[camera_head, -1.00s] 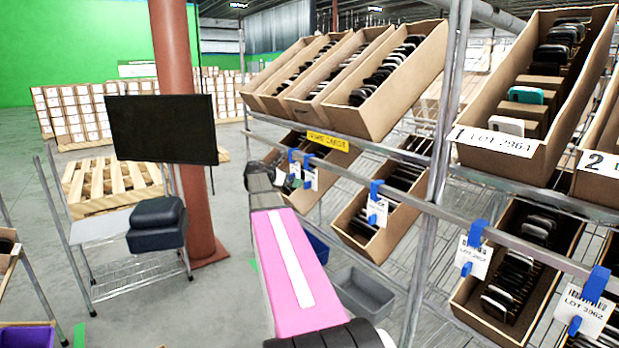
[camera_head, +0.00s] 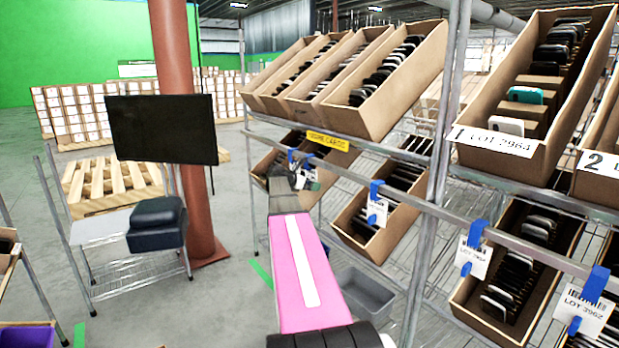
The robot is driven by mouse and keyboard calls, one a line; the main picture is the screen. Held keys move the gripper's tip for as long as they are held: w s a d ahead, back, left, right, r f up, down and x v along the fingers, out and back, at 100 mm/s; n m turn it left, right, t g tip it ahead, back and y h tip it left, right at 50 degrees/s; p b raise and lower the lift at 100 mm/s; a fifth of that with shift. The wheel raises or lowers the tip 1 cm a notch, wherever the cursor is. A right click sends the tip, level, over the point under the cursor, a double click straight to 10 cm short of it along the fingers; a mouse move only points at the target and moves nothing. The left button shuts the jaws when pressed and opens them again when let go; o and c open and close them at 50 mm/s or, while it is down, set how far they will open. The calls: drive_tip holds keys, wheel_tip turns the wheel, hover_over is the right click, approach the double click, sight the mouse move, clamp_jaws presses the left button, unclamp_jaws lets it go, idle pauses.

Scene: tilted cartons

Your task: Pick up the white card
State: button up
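Several white things could be the white card. White printed cards hang from blue clips along the shelf rail: one at the middle carton (camera_head: 377,212), one further right (camera_head: 473,257) and one reading LOT 2962 (camera_head: 583,312). A plain white rounded piece (camera_head: 506,126) sits at the front of the upper right carton (camera_head: 490,160). My gripper (camera_head: 303,178) is at the far end of my pink arm, in front of the lower left carton (camera_head: 262,166), close to small white cards there. Its fingers are too small and overlapped to tell whether they are open or hold anything.
Metal shelving (camera_head: 432,200) holds tilted cartons of dark pieces on two levels. A grey bin (camera_head: 366,292) stands low beside my arm. A wire cart (camera_head: 130,270) with a black box (camera_head: 156,224) stands left, near a red-brown column (camera_head: 178,100). Floor between is clear.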

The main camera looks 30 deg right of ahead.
drive_tip(key=c, duration=0.8)
